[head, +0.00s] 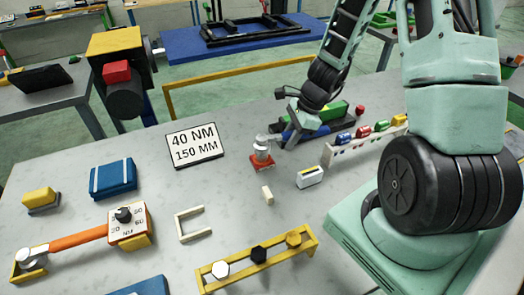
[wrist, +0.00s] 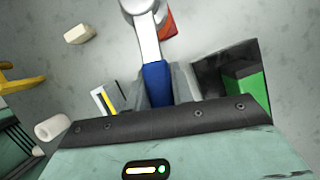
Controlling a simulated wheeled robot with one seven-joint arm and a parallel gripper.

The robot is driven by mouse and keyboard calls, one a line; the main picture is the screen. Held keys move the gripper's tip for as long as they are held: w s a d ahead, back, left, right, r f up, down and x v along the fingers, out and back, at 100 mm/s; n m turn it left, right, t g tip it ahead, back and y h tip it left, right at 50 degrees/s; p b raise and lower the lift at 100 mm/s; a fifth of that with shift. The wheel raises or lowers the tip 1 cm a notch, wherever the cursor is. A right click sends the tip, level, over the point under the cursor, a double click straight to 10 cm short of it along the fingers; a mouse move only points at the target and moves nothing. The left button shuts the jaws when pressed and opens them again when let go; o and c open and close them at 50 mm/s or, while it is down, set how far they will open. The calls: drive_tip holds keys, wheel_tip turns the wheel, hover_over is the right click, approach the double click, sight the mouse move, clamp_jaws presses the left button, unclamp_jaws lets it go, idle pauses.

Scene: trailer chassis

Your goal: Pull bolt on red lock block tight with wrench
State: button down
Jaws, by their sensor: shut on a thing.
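The red lock block (head: 262,166) stands on the grey table near the middle, with a pale cylindrical bolt part on top. My gripper (head: 288,122) is just to the right of and above it. In the wrist view my gripper (wrist: 171,88) is shut on the blue handle of a wrench (wrist: 155,82), whose silver shaft reaches up to a ring head at the top edge. The red block (wrist: 168,26) shows partly beside the shaft. The wrench head (head: 266,139) is at the top of the bolt; I cannot tell how fully it is seated.
A rack of coloured tools (head: 365,138) and a white-yellow box (head: 310,177) stand to the right. A green block (head: 335,111) is behind my gripper. A sign (head: 194,145) reads 40 NM, 150 MM. A yellow bolt rack (head: 258,264) and orange-handled tool (head: 80,239) are in front.

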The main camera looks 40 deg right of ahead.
sight(289, 133)
drive_tip(key=shift+r+p, duration=1.3)
drive_tip(key=shift+r, duration=0.4)
drive_tip(key=shift+f, duration=0.1)
